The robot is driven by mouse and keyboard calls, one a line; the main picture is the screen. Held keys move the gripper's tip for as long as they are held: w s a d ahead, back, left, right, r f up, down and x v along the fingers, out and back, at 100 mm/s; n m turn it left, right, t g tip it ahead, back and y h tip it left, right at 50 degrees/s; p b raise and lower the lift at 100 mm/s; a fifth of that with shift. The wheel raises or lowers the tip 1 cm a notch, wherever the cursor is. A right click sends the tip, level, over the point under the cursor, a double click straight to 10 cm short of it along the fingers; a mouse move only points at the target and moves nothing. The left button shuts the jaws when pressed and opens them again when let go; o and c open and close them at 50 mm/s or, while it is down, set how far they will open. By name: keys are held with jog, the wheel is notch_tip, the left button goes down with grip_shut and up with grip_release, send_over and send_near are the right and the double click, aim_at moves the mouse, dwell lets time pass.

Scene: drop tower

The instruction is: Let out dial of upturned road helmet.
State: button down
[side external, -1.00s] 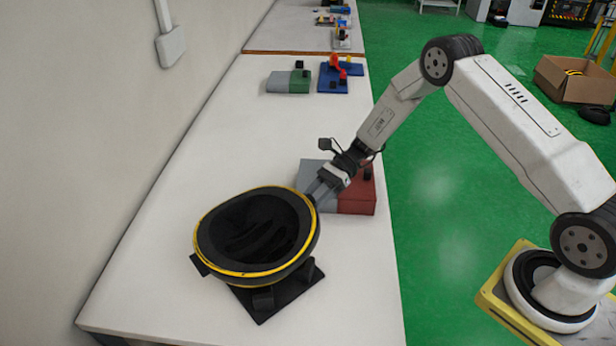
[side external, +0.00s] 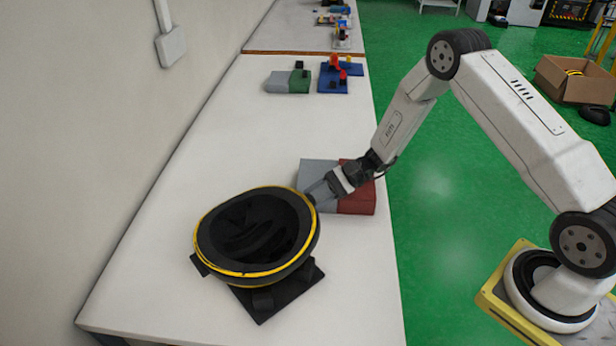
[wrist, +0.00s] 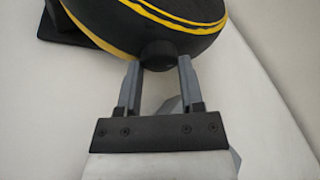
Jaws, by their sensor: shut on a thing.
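The upturned road helmet (side external: 212,262) is black with a yellow rim band and sits open side up on a black stand (side external: 262,306) on the white table. In the wrist view the helmet's lower edge (wrist: 182,38) fills the top. The round black dial (wrist: 158,54) sticks out from the helmet between the fingertips. My gripper (wrist: 158,68) is shut on the dial, one grey finger on each side. In the side view my gripper (side external: 312,193) reaches the helmet's right edge, and its fingers hide the dial there.
A grey and red block (side external: 357,200) lies on the table just behind and under my gripper. A grey and green block (side external: 290,82) and a blue piece with red parts (side external: 334,80) stand farther back. The table left of the helmet is clear.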

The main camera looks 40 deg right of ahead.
jog(key=shift+s+f+n+t+y, duration=0.1)
jog(key=shift+n+t+y, duration=0.45)
jog(key=shift+n, duration=0.85)
jog(key=shift+f+n+t+y, duration=0.1)
jog(key=shift+n+t+y, duration=0.15)
jog(key=shift+n+t, duration=0.9)
jog(key=shift+n, duration=0.35)
jog(key=shift+c, duration=1.1)
grip_release()
jog(key=shift+r, duration=0.1)
jog(key=v, duration=0.7)
jog(key=shift+d, duration=0.4)
jog(key=shift+s, duration=0.1)
